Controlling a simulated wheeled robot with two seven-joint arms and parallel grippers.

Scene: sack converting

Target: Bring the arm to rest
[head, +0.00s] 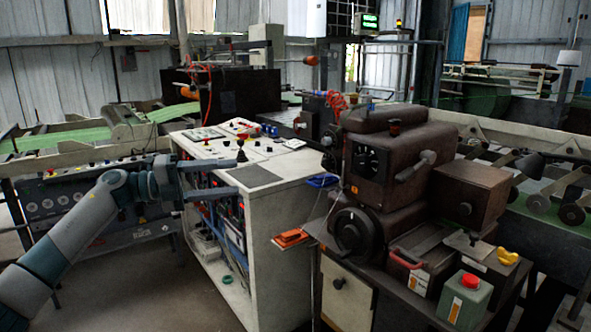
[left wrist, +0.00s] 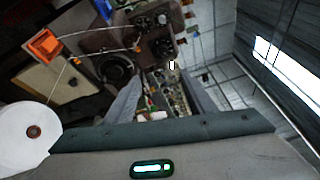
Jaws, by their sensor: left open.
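My left arm comes in from the left of the head view. My left gripper (head: 236,177) points to the right, with its two grey fingers apart and nothing between them. It appears in front of the upper left side of the white control cabinet (head: 280,255); I cannot tell the exact gap. In the left wrist view the two fingers of my left gripper (left wrist: 160,104) also stand apart, with the background showing between them. My right gripper is in neither view.
A brown machine (head: 405,150) with a handwheel (head: 355,232) stands right of the cabinet. A green-grey can (head: 465,300) and a yellow item (head: 507,256) are at its front right. An orange item (head: 291,237) juts out by the cabinet. Floor (head: 140,285) shows clear at lower left.

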